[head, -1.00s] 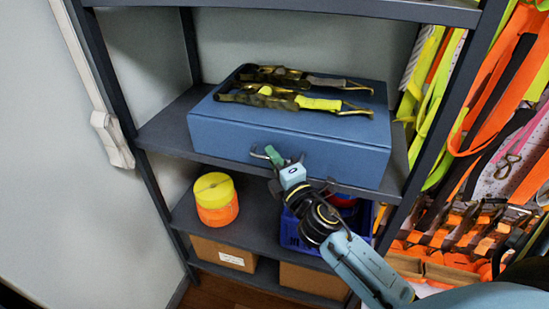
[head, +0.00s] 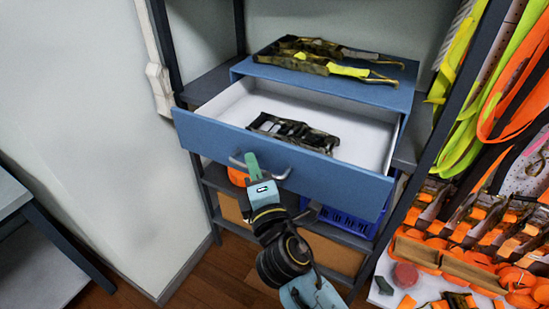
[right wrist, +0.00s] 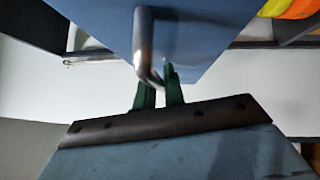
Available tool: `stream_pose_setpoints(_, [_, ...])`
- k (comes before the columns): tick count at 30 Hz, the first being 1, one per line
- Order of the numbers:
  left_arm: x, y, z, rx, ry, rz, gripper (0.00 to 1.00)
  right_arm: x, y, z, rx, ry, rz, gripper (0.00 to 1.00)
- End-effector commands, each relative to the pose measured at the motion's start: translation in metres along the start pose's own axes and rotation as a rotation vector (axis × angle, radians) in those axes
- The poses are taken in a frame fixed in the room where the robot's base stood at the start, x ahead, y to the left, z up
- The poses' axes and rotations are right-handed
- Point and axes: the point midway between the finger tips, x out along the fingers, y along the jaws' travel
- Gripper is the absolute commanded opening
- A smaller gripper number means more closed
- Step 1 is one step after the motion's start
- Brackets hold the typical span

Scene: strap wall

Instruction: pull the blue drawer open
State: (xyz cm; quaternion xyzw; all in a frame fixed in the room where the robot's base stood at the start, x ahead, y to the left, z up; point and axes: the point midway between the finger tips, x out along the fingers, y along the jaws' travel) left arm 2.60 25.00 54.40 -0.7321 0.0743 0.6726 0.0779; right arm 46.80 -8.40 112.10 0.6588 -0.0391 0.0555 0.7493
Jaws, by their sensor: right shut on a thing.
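The blue drawer (head: 300,172) stands well out of its blue cabinet (head: 345,88) on the shelf. Its white inside shows, with a dark ratchet strap (head: 292,132) lying in it. A grey bar handle (head: 282,174) is on the drawer front. My right gripper (head: 251,162) is at the left part of the handle, its green fingers shut on it. In the right wrist view the handle (right wrist: 148,45) runs down to the green fingers (right wrist: 160,88). My left gripper is not in the head view.
Ratchet straps (head: 320,58) lie on top of the cabinet. A blue crate (head: 345,222) and an orange container (head: 237,176) are on the shelf below. Hanging straps (head: 500,90) and a table of orange straps (head: 470,250) are at right. Floor (head: 215,280) shows in front.

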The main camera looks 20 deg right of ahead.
Motion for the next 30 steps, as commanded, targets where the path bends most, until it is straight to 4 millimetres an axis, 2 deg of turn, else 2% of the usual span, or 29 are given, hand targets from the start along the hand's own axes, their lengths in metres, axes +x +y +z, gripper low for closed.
stream_pose_setpoints(6, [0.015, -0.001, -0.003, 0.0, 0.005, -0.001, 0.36, -0.026, 0.005, -0.026, 0.003, -0.004, -0.001, 0.0])
stream_pose_setpoints(12, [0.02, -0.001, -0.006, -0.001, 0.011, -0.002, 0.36, -0.039, 0.01, -0.039, 0.0, -0.004, 0.0, 0.0])
stream_pose_setpoints(27, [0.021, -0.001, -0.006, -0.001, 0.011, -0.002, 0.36, -0.043, 0.012, -0.043, -0.001, -0.004, 0.0, 0.0])
stream_pose_setpoints(28, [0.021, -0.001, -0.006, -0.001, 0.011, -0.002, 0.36, -0.043, 0.012, -0.043, -0.001, -0.003, 0.0, 0.13])
stream_pose_setpoints(30, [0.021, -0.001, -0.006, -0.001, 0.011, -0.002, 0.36, -0.043, 0.012, -0.044, -0.001, -0.003, 0.0, 0.2])
